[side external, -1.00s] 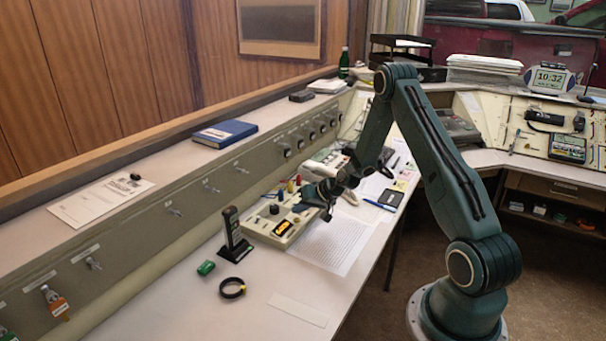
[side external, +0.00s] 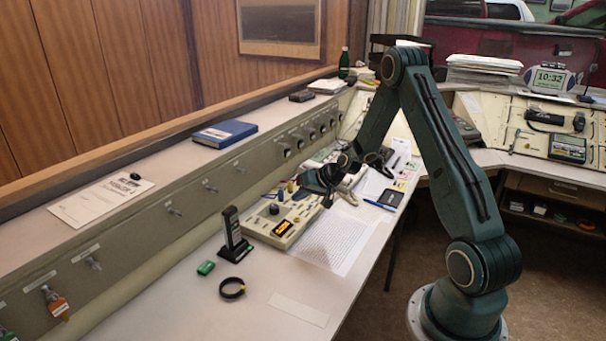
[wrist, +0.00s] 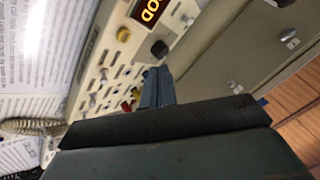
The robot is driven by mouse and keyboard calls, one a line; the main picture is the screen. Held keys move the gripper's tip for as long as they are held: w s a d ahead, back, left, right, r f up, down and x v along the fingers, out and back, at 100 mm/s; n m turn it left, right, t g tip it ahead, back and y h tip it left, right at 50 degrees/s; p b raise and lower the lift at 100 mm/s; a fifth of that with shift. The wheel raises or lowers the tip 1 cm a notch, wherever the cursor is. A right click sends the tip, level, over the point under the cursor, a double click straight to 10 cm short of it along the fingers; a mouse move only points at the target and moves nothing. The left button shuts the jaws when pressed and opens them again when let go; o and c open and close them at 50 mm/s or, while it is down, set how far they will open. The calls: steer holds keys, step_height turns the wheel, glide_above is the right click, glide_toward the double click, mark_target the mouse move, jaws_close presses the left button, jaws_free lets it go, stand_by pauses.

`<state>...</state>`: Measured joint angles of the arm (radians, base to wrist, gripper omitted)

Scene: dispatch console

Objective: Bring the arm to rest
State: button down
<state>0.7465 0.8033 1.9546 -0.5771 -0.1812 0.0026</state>
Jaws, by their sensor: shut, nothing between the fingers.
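My gripper (side external: 327,199) hangs over the white control console (side external: 262,231) on the desk, with its fingers pointing down. In the wrist view its two blue-grey fingers (wrist: 157,74) are together with nothing between them, next to a black knob (wrist: 159,48) and the console's lit orange display (wrist: 147,12). The fingers look clear of the console, but the exact gap is hard to tell. My arm is bent, with its elbow high. The gripper hides part of the console's far end.
The near desk is mostly clear.

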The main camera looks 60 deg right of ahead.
steer(key=s+a+r+n+g, duration=0.1)
steer(key=s+a+r+n, duration=0.25)
steer(key=a+r, duration=0.55)
steer(key=s+a+r+n+g, duration=0.15)
steer(key=s+a+r, duration=0.25)
steer(key=a+r, duration=0.45)
steer(key=s+a+r+n, duration=0.1)
steer(key=s+a+r, duration=0.1)
steer(key=s, duration=0.5)
steer(key=s+a+r+n, duration=0.1)
steer(key=s+a+r, duration=0.2)
steer(key=s, duration=0.5)
steer(key=s+a+r+g+h, duration=0.1)
steer(key=s+a+r, duration=0.1)
steer(key=s, duration=0.5)
steer(key=shift+s+a+r+n, duration=0.25)
steer(key=shift+r+n, duration=0.15)
steer(key=shift+r, duration=0.35)
